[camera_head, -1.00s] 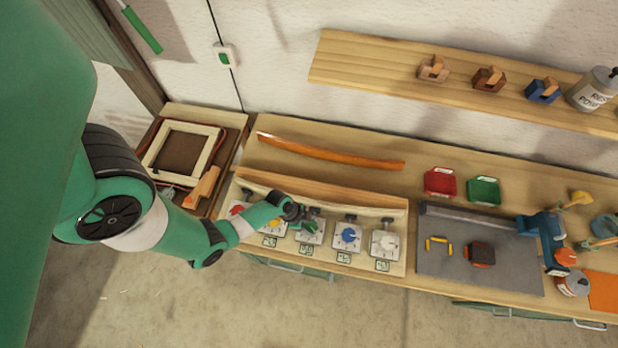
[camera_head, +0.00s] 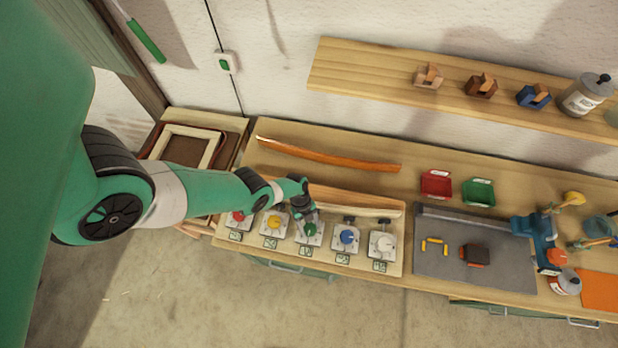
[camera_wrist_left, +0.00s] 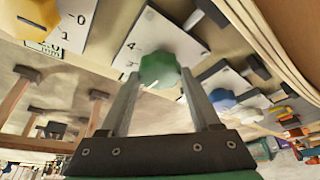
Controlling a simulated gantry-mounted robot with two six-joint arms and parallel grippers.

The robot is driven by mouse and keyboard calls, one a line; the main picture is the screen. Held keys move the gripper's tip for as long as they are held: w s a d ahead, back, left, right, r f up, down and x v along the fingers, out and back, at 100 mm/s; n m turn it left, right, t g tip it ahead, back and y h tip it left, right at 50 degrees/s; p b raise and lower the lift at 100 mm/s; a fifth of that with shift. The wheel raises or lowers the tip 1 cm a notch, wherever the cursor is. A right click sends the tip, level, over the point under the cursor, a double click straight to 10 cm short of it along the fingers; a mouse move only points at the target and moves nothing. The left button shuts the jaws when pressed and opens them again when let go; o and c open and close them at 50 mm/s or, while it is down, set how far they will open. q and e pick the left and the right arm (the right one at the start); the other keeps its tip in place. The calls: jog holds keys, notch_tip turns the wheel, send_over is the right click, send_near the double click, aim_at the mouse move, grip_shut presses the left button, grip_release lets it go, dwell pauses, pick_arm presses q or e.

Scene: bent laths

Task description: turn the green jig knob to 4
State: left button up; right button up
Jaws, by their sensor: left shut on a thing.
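The green jig knob (camera_head: 311,230) sits on its white dial plate, the middle one in a row of several jig dials on the bench. My left gripper (camera_head: 307,223) is at it from above and behind. In the left wrist view the green knob (camera_wrist_left: 160,69) is between the two fingers of my left gripper (camera_wrist_left: 161,85), which is shut on it. A 4 shows on the plate to the left of the knob; which mark the knob points at is hard to tell. My right gripper is not in view.
The yellow knob (camera_head: 274,222) and blue knob (camera_head: 347,237) flank the green one closely; red (camera_head: 238,215) and white (camera_head: 384,242) knobs are at the row's ends. A bent lath (camera_head: 325,155) lies behind. A grey mat (camera_head: 500,280) with tools is at right.

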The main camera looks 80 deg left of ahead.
pick_arm(q)
jog(key=shift+w+m+g+b, duration=0.1)
jog(key=shift+m+g+b, duration=0.4)
jog(key=shift+m, duration=1)
jog(key=shift+m+g+b, duration=0.3)
jog(key=shift+m+b, duration=0.15)
jog(key=shift+m, duration=0.45)
jog(key=o, duration=1.4)
jog(key=shift+c, duration=0.2)
